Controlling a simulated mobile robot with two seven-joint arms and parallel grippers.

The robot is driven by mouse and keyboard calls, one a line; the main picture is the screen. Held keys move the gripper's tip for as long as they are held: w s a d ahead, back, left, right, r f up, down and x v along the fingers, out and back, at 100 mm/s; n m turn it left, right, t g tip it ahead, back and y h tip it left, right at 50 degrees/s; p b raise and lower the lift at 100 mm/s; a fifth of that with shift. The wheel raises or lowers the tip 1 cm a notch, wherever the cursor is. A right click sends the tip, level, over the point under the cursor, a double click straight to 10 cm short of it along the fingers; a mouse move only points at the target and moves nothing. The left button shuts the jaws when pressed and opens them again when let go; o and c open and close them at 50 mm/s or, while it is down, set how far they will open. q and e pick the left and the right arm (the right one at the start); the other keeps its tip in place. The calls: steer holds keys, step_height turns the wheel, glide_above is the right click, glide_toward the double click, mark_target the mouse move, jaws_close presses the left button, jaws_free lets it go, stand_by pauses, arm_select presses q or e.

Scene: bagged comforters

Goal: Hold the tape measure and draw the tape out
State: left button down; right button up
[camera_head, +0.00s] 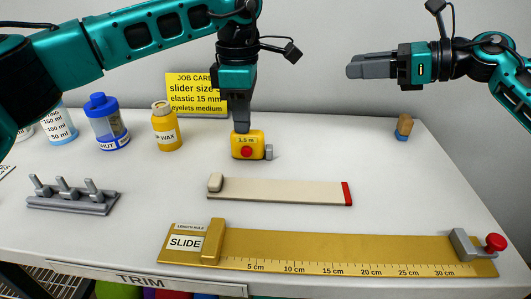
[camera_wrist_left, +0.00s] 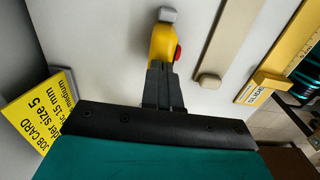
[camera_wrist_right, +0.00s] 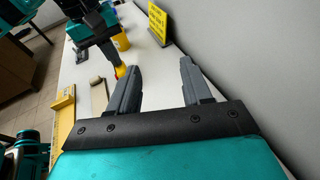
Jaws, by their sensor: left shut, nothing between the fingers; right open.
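The yellow tape measure (camera_head: 249,145), marked 1.5 m with a red button and a grey end piece at its right, stands on the table. My left gripper (camera_head: 241,131) points down over it, with shut fingers at the case's top left. In the left wrist view, the closed fingertips (camera_wrist_left: 160,66) meet or overlap the near end of the tape measure (camera_wrist_left: 161,42); I cannot tell if they touch. No drawn-out tape shows. My right gripper (camera_head: 352,70) is raised at the right, away from the tape measure; the right wrist view shows its fingers (camera_wrist_right: 160,65) apart and empty.
A cream strip (camera_head: 285,190) and a gold length rule (camera_head: 340,252) with a slide lie in front. Bottles (camera_head: 166,128), a job card (camera_head: 196,90) and a pegged grey block (camera_head: 72,197) are behind and left. A small wood-and-blue item (camera_head: 403,127) stands right.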

mark_target(269, 147)
steer(key=s+a+f+n+g, duration=0.1)
steer(key=a+f, duration=0.2)
steer(key=s+a+f+n+g, duration=0.1)
steer(key=s+a+f+n, duration=0.1)
steer(key=a+f, duration=0.1)
steer(key=s+a+f+n+g, duration=0.1)
steer(key=a+f+n+g, duration=0.1)
steer(key=a+f, duration=0.2)
steer(key=shift+s+f, duration=0.3)
steer(key=shift+f, duration=0.3)
steer(key=shift+g+h, duration=0.3)
steer(key=shift+g, duration=0.3)
steer(key=x, duration=0.3)
steer(key=s+x, duration=0.1)
steer(key=x, duration=0.1)
steer(key=shift+f, duration=0.3)
steer(key=shift+s+a+f+m, duration=0.1)
steer(key=shift+a+f+m, duration=0.2)
steer(key=shift+a, duration=0.15)
steer(key=c, duration=0.8)
steer(key=shift+o, duration=0.2)
